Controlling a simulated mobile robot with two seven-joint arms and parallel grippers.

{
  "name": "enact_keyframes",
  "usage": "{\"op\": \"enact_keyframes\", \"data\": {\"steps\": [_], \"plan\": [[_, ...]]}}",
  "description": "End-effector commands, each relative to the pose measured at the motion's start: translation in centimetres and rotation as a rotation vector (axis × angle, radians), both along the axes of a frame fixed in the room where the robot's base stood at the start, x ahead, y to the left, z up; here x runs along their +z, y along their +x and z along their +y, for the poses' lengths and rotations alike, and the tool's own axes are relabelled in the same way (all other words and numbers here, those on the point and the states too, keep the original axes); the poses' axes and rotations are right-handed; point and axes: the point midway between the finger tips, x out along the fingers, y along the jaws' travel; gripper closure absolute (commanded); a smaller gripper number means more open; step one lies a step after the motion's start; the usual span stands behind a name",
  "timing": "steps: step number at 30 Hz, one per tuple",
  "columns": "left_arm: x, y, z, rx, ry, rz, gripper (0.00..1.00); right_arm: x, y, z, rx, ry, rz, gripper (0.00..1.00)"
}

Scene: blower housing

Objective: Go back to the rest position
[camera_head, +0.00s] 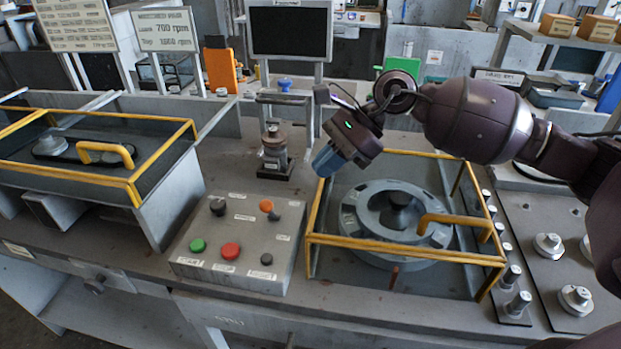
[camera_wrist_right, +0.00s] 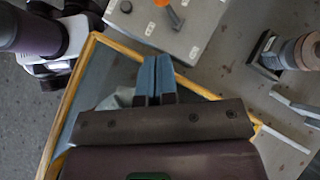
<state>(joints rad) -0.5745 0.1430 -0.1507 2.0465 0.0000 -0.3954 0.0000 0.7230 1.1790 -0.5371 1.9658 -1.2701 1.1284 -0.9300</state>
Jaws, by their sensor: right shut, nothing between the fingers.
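My right arm comes in from the right in the head view. My right gripper (camera_head: 328,160) hangs above the back left corner of the yellow-framed housing (camera_head: 400,262), with its blue fingers pointing down. In the right wrist view my right gripper (camera_wrist_right: 157,75) has its two blue fingers together with nothing between them. Inside the yellow frame sits a round grey blower part (camera_head: 371,222); the frame has a yellow handle (camera_head: 455,222) at its right. My left gripper is not in view.
A control box (camera_head: 241,240) with green and red buttons stands left of the housing. A small stacked fixture (camera_head: 275,155) stands behind it. Another yellow-framed housing (camera_head: 135,190) is at the left. Metal knobs (camera_head: 548,245) line the right. A dark monitor (camera_head: 290,32) stands at the back.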

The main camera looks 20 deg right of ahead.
Motion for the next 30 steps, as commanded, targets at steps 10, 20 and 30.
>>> {"op": "enact_keyframes", "data": {"steps": [10, 20, 30], "plan": [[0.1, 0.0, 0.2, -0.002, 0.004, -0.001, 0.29, 3.1, -1.1, -2.4, -0.001, -0.002, 0.001, 1.0], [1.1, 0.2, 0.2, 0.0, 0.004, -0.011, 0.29, 4.9, -1.4, -2.5, 0.0, -0.001, -0.013, 1.0], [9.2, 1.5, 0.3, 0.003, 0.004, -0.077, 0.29, 15.8, -2.8, -2.5, 0.0, -0.001, -0.1, 1.0]]}}
